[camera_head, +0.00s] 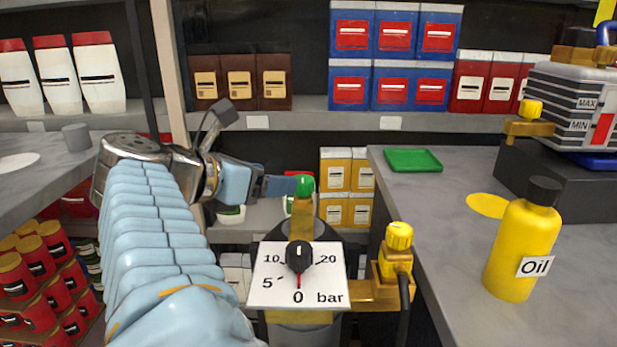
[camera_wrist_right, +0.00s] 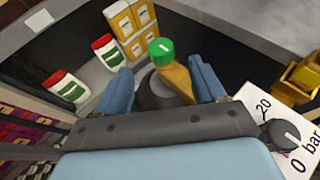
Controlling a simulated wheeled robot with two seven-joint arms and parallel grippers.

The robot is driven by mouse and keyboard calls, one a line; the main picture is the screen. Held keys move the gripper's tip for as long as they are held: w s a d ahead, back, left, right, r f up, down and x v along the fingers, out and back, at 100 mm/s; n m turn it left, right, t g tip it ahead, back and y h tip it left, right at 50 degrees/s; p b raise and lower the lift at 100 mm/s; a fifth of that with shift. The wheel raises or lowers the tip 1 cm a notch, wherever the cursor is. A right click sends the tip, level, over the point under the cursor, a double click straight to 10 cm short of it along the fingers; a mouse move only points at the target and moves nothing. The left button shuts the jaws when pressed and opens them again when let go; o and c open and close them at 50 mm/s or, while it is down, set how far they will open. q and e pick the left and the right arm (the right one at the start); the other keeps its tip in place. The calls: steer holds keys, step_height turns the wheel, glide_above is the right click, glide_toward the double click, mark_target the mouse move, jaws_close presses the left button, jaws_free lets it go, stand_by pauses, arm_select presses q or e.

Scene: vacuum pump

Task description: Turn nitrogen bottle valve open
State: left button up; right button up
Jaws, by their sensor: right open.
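The green valve knob (camera_head: 305,185) sits on top of a brass valve neck (camera_head: 301,222) on the nitrogen bottle, behind a white pressure plate (camera_head: 275,284). The plate's black dial (camera_head: 299,256) has its red pointer at 0 bar. My right gripper (camera_head: 285,186) reaches from the left, its fingertips beside the knob. In the right wrist view my right gripper (camera_wrist_right: 161,83) is open. The green knob (camera_wrist_right: 160,51) and neck (camera_wrist_right: 174,78) show between and beyond its two blue fingers, with gaps on both sides. My left gripper is not in view.
A yellow-capped brass valve (camera_head: 398,237) with a black hose stands right of the plate. The grey counter (camera_head: 430,230) at right holds a green tray (camera_head: 413,160), a yellow oil bottle (camera_head: 523,240) and the pump (camera_head: 580,95). Shelves with boxes stand behind.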

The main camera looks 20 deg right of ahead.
mark_target(302, 178)
steer(key=x, duration=0.9)
steer(key=shift+w+d+f, duration=0.1)
steer(key=shift+d+f, duration=0.1)
steer(key=shift+d, duration=0.15)
steer(key=c, duration=1)
steer(key=shift+o, duration=0.2)
